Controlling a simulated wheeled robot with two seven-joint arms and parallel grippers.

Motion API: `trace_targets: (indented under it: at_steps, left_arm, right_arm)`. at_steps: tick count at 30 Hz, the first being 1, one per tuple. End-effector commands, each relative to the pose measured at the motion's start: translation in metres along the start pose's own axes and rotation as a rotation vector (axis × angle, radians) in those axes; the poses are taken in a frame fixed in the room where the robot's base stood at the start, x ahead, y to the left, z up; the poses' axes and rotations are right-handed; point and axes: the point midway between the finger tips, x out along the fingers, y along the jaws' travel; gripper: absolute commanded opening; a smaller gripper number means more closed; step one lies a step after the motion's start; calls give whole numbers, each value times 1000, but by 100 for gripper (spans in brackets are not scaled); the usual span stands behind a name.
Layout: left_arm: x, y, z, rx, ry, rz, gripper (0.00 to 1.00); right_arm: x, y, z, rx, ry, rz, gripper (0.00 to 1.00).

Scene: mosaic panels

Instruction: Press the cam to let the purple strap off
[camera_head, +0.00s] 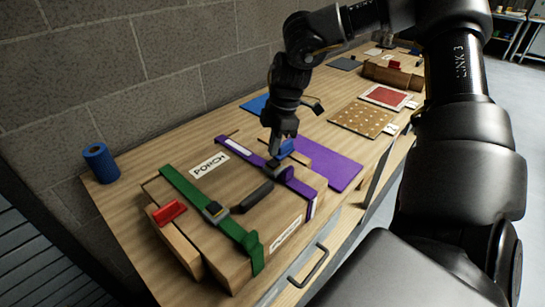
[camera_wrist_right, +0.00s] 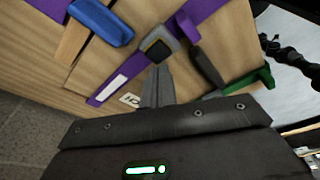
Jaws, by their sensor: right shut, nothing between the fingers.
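The purple strap (camera_head: 234,151) runs across the wooden box labelled PORCH (camera_head: 205,185) and down its front side. Its buckle with the cam (camera_head: 272,168) sits on the box top; in the right wrist view the buckle (camera_wrist_right: 158,45) has a grey frame and a dark, yellowish-edged middle. My right gripper (camera_head: 284,146) points down just above and behind the buckle. Its shut, empty fingers (camera_wrist_right: 158,85) end just short of the buckle in the wrist view; I cannot tell whether they touch it. The left gripper is not in view.
A green strap (camera_head: 185,187) with its own buckle crosses the box's left part. A black handle (camera_head: 257,195) lies between the straps. A blue block (camera_head: 286,149) is close behind the gripper. A purple mat (camera_head: 335,171) and cork board (camera_head: 362,118) lie right; a blue roll (camera_head: 101,163) stands left.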

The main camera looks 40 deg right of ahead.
Motion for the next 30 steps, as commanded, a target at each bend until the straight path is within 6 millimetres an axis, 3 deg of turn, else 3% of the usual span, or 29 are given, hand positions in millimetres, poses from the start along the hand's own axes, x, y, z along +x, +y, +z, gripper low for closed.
trace_targets:
  at_steps: [14, 30]
  left_arm:
    - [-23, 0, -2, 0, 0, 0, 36]
    - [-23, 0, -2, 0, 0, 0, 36]
  right_arm:
    - [-42, 0, -8, 0, 1, 1, 0]
    - [-43, 0, -9, 0, 0, 0, 0]
